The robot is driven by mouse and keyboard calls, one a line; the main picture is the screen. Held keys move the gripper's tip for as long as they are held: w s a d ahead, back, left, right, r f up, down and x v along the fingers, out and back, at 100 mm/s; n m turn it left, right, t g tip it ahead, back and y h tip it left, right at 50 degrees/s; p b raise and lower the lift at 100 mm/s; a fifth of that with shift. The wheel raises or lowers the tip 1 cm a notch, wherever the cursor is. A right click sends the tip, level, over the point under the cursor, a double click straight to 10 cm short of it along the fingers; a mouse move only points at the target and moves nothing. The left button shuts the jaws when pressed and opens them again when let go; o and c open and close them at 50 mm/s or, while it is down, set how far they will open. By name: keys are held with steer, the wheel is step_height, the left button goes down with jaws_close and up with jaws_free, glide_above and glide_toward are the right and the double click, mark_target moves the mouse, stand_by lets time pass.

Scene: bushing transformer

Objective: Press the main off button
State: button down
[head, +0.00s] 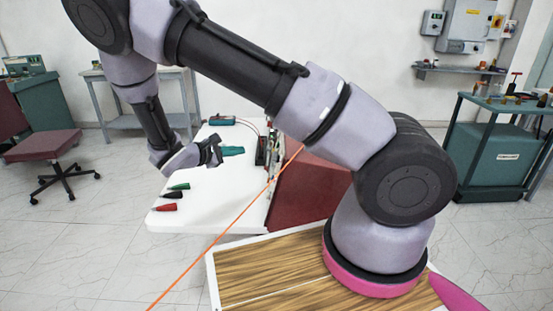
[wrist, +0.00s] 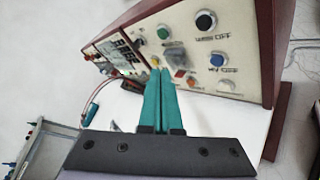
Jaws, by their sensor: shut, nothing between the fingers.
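My gripper (head: 232,151) has teal fingers, shut and empty, above the white table in the head view. In the wrist view its fingertips (wrist: 160,74) point at the lower part of a control panel (wrist: 185,48) and hide part of it. The labels are too blurred to read, so I cannot tell which button is main off. Contact with the panel is unclear.
The panel belongs to a dark red box (head: 312,188) on the white table (head: 225,195). Red, black and green clips, such as the red one (head: 166,207), lie at the table's front left. A teal meter (head: 222,120) stands at the back. An orange line crosses the head view.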

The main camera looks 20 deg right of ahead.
steer(key=s+d+f, duration=0.2)
steer(key=d, duration=0.6)
steer(key=shift+s+d, duration=0.15)
steer(key=shift+s, duration=0.2)
steer(key=shift+d, duration=0.1)
stand_by(1.8)
steer(key=shift+s+d+f, duration=0.1)
steer(key=shift+s+d, duration=0.05)
steer(key=shift+d, duration=0.15)
steer(key=shift+s+d+f, duration=0.1)
steer(key=shift+s+d, duration=0.05)
steer(key=shift+d, duration=0.25)
stand_by(0.9)
steer(key=shift+a, duration=0.1)
steer(key=shift+w+a+r, duration=0.2)
steer(key=shift+w+a, duration=0.1)
steer(key=shift+a, duration=0.4)
steer(key=shift+w+a+r, duration=0.2)
steer(key=shift+w+a, duration=0.05)
steer(key=shift+a, duration=0.55)
steer(key=shift+w+a+r, duration=0.2)
steer(key=shift+w+a, duration=0.05)
steer(key=shift+a, duration=0.5)
steer(key=shift+w+a+r, duration=0.2)
steer(key=shift+w+a, duration=0.05)
steer(key=shift+a, duration=0.55)
